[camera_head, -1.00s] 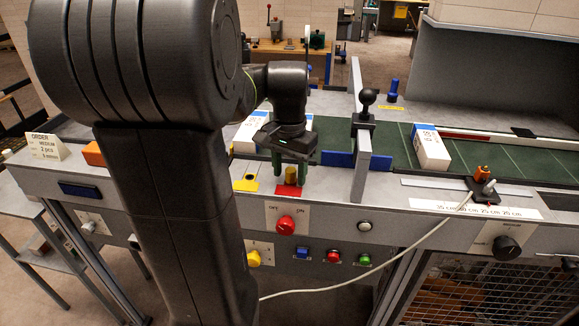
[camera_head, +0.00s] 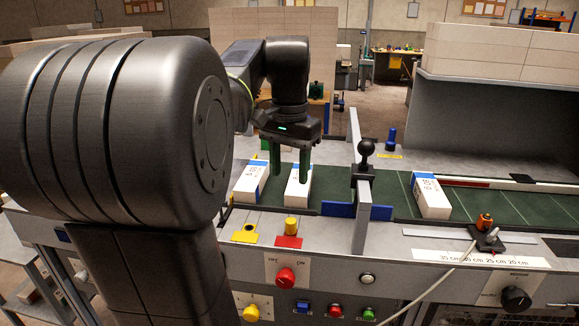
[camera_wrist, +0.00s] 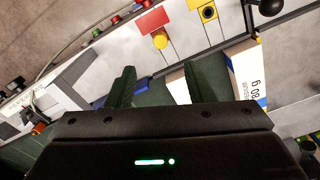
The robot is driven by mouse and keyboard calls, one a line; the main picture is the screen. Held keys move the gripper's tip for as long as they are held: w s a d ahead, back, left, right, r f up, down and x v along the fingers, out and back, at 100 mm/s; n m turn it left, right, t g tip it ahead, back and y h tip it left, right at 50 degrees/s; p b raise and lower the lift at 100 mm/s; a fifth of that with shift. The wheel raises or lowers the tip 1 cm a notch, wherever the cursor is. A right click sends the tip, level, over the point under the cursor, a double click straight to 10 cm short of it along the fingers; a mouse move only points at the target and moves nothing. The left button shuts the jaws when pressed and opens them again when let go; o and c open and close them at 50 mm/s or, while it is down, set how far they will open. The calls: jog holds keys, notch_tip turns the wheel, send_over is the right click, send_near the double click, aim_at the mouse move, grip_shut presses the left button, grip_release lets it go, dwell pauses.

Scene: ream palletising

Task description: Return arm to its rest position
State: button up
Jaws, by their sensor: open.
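My gripper (camera_head: 291,180) is open, with its green fingers pointing down over the green conveyor (camera_head: 335,190). It also shows in the wrist view (camera_wrist: 155,88), with nothing gripped between the fingers. In the head view the fingers overlap a white ream (camera_head: 297,192); I cannot tell the exact height above it. Another ream (camera_head: 250,183) lies to its left.
A post with a black ball (camera_head: 366,148) and a blue flap (camera_head: 338,209) stand right of the gripper. A third ream (camera_head: 431,196) lies beyond them. A red knob (camera_head: 286,277) and several buttons are on the front panel. The space above the belt is open.

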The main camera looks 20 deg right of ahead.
aim_at(289, 221)
dwell(0.4)
notch_tip(289, 221, down, 14)
jog(key=shift+r+p, duration=0.15)
jog(key=shift+p, duration=0.2)
jog(key=shift+r, duration=0.2)
jog(key=shift+r, duration=0.1)
dwell(0.3)
